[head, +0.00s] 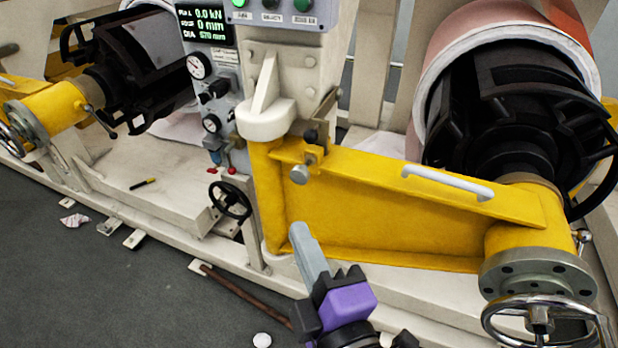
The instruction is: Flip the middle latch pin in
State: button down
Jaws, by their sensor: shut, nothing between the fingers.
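A yellow swing arm (390,205) runs from the white post to the roll on the right. Near its post end is a small latch with a brownish upright plate (318,138) and a round grey knob (299,174). I take this as the middle latch pin; whether it is in or out is unclear. My gripper (298,234), with a purple and black body and long grey fingers, is shut and empty. In the picture, its tips are below the latch, in front of the arm's lower post end. I cannot tell whether they touch it.
A white handle (447,183) tops the yellow arm. A chrome handwheel (540,316) is at lower right. A control panel (208,70) and black handwheel (230,200) stand left of the post. A brown rod (245,292) lies on the floor, which is mostly clear at lower left.

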jog(key=shift+w+d+f+n+g+h, duration=0.15)
jog(key=shift+f+n+g+h, duration=0.1)
jog(key=shift+f+n, duration=0.25)
jog(key=shift+s+d+f+n+g+h, duration=0.15)
jog(key=shift+f+n+h, duration=0.1)
jog(key=shift+f+n, duration=0.2)
jog(key=shift+w, duration=0.2)
jog(key=p, duration=0.1)
send_near(292, 176)
jog(key=w+a, duration=0.2)
jog(key=a, duration=0.2)
jog(key=shift+w+d+f+p, duration=0.2)
jog(key=shift+w+d, duration=0.3)
jog(key=shift+w, duration=0.35)
jog(key=shift+w+d+f+p, duration=0.1)
jog(key=shift+w+d+p, duration=0.1)
jog(key=shift+w+d, duration=0.45)
jog(key=shift+w+a, duration=0.15)
